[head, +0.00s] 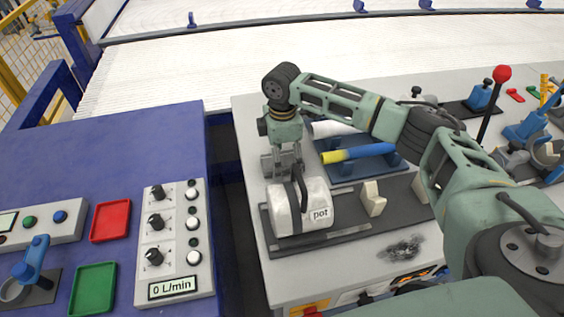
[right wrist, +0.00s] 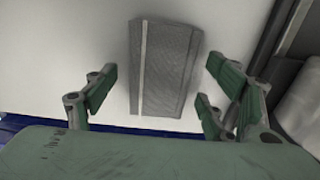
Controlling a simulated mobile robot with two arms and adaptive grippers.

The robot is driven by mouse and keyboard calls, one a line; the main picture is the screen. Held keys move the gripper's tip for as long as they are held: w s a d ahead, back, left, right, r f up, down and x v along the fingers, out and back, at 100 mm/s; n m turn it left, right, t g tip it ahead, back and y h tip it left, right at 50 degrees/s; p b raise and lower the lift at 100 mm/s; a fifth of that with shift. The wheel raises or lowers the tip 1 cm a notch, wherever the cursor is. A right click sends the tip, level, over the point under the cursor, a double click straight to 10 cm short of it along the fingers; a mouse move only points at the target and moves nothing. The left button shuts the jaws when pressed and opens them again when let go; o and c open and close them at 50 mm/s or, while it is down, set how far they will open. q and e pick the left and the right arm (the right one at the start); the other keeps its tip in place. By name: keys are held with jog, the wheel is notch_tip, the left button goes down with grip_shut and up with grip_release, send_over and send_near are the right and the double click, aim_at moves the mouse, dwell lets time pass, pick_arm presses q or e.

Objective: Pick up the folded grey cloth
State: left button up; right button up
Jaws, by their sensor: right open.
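The folded grey cloth (right wrist: 172,70) lies flat on the light table top in the right wrist view. It is a textured grey rectangle with a pale stripe along its left part. In the head view the cloth (head: 267,167) is mostly hidden behind my right gripper. My right gripper (head: 284,167) points down over it and is open. In the right wrist view its fingers (right wrist: 158,88) stand apart on either side of the cloth, with a gap to each edge, and hold nothing. My left gripper is not in view.
A white cylinder labelled "pot" (head: 288,210) on a dark base stands just in front of the right gripper. A yellow-and-blue tool (head: 358,153) rests to the right. A blue table (head: 100,150) with control boxes is at left, across a dark gap.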

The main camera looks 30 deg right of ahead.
aim_at(282, 160)
jog(key=shift+f, duration=0.35)
jog(key=shift+c, duration=0.6)
jog(key=c, duration=1.1)
jog(key=shift+r, duration=0.1)
jog(key=shift+c, duration=0.2)
notch_tip(282, 160, up, 10)
